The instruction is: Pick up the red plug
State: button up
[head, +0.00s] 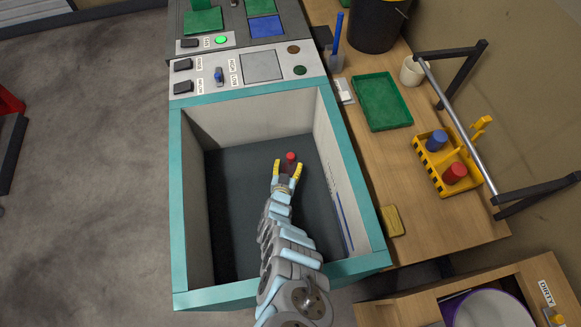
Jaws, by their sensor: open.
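A small red plug (291,157) is inside the teal-rimmed bin (181,220), towards its far side. My gripper (288,166) reaches down into the bin with its yellow fingers open. The plug shows between and slightly beyond the fingertips; I cannot tell whether either finger touches it. The plug's lower part is hidden by the gripper. Another red piece (454,173) sits in a yellow holder (437,165) on the wooden bench to the right, beside a blue piece (436,140).
The bin's light walls surround my arm, and its dark floor is otherwise clear. A control panel (248,71) is behind the bin. On the bench (410,215) are a green tray (382,101), a white cup (413,70), a yellow block (392,221) and a metal rail (457,125).

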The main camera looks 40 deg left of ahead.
aim_at(290, 161)
jog(key=shift+f+b+x, duration=0.25)
jog(key=shift+b+x, duration=1.1)
jog(key=shift+x, duration=0.4)
jog(key=shift+w+a+b, duration=0.3)
jog(key=shift+w+a, duration=0.05)
jog(key=shift+w, duration=0.1)
grip_shut()
